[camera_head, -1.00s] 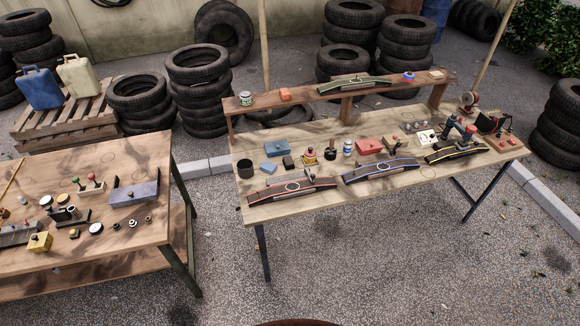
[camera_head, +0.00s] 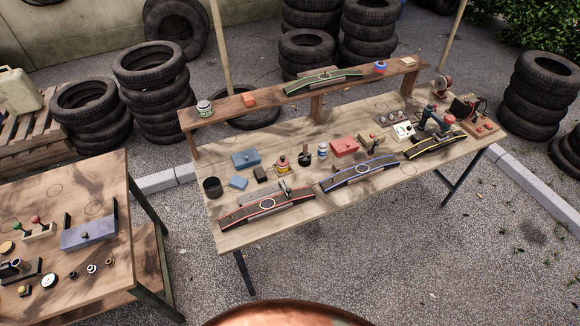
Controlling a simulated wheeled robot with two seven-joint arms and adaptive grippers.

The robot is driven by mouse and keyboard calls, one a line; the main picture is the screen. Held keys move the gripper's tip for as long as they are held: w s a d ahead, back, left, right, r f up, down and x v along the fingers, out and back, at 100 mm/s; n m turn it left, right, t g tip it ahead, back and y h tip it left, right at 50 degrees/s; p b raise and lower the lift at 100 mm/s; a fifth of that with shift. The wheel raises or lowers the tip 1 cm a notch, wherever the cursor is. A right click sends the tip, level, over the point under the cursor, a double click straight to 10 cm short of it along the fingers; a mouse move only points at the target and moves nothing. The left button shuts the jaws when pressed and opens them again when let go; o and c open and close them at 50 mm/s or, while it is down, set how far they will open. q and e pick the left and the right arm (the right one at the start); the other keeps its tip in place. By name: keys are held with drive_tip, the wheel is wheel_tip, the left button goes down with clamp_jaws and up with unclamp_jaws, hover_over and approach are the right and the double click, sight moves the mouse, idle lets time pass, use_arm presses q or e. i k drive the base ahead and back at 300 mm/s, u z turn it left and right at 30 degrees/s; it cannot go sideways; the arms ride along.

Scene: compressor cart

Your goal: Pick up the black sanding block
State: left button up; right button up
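A small black block (camera_head: 260,174), which looks like the sanding block, lies on the wooden workbench (camera_head: 235,235) in the head view. It sits between a small blue block (camera_head: 238,183) on its left and a red-and-yellow item (camera_head: 281,164) on its right. A red-edged curved piece (camera_head: 268,205) lies in front of it. The black block is small in the picture, so its details are hard to tell. Neither of my grippers is in view.
A blue box (camera_head: 245,159) and a dark cup (camera_head: 212,187) stand close by. Behind runs a raised shelf (camera_head: 225,109). A second table (camera_head: 100,272) stands at the left. Tire stacks (camera_head: 152,85) stand behind. Gravel in front of the bench is clear.

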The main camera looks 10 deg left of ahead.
sight(260, 176)
drive_tip(key=z, duration=0.05)
drive_tip(key=i, duration=0.95)
drive_tip(key=u, duration=0.35)
